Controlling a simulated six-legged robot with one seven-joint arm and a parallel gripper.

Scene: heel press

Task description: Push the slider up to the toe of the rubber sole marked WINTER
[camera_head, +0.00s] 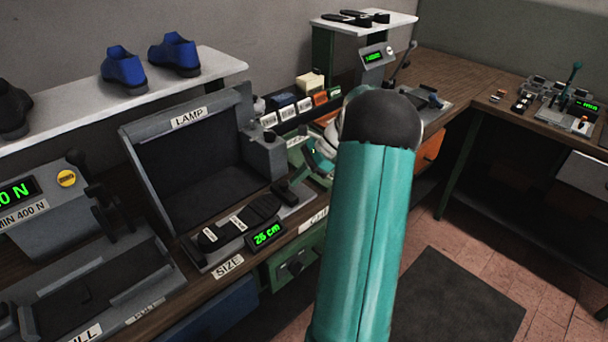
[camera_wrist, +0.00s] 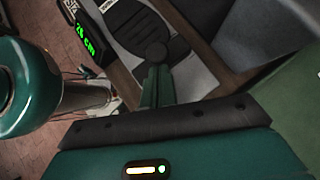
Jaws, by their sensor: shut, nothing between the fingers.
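A black rubber sole (camera_head: 262,206) lies on the grey size gauge, its ribbed end also showing in the wrist view (camera_wrist: 137,28). It carries small white labels whose words I cannot read. A dark slider (camera_head: 292,193) stands on the gauge just beyond the sole's right end; I cannot tell whether they touch. My gripper (camera_head: 318,165) is partly hidden behind my teal arm, above the gauge's right end. In the wrist view its fingers (camera_wrist: 157,62) are shut and empty, reaching over the gauge near the ribbed end. Contact with the slider is unclear.
The gauge's green display (camera_head: 265,234) shows a cm reading. A LAMP housing (camera_head: 190,140) rises behind the gauge, and a press (camera_head: 40,205) stands to the left. Small labelled boxes (camera_head: 285,108) stand behind my gripper. A shelf (camera_head: 205,82) holds blue shoes.

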